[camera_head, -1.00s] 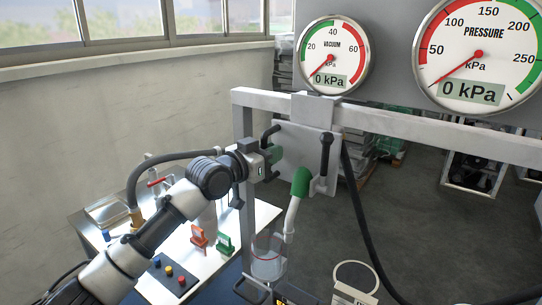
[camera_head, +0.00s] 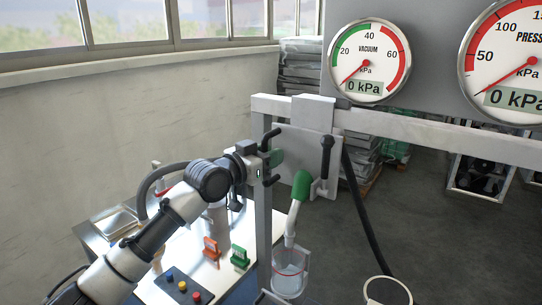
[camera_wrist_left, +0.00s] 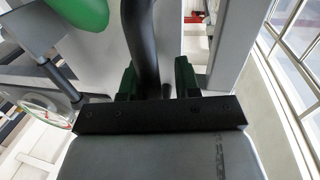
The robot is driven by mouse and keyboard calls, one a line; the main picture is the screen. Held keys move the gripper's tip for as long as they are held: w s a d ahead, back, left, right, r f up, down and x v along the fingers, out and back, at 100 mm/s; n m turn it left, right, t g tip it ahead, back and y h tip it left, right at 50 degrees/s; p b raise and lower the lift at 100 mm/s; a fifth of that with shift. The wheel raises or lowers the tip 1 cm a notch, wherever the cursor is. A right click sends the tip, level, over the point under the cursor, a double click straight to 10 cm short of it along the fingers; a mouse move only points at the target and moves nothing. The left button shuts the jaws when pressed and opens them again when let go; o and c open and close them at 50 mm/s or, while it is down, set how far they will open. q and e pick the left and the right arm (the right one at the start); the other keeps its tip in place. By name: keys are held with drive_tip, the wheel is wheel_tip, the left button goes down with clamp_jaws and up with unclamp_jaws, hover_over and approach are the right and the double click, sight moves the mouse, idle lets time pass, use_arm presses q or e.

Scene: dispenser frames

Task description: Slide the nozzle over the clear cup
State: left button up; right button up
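The nozzle (camera_head: 300,190) has a green head and a pale spout, and hangs from a grey carriage plate (camera_head: 308,150) on a rail. Its tip is over the clear cup (camera_head: 291,272), which has a red ring; I cannot tell if it is exactly centred. My left gripper (camera_head: 268,164) is at the carriage's left black handle (camera_head: 268,139). In the left wrist view its fingers (camera_wrist_left: 157,80) stand on either side of the black handle (camera_wrist_left: 142,40); whether they clamp it is unclear. My right gripper is out of view.
The grey rail (camera_head: 440,148) and its upright post (camera_head: 263,220) frame the dispenser. A white-topped table (camera_head: 225,270) holds an orange clip (camera_head: 211,248), a green clip (camera_head: 240,257) and a button box (camera_head: 180,288). A black hose (camera_head: 365,220) hangs at right.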

use_arm(q)
drive_tip(key=shift+o, duration=0.6)
drive_tip(key=shift+a, duration=0.1)
drive_tip(key=shift+s+f, duration=0.1)
drive_tip(key=shift+s, duration=0.05)
drive_tip(key=b+v, duration=0.3)
drive_tip(key=v, duration=0.7)
drive_tip(key=shift+a, duration=0.3)
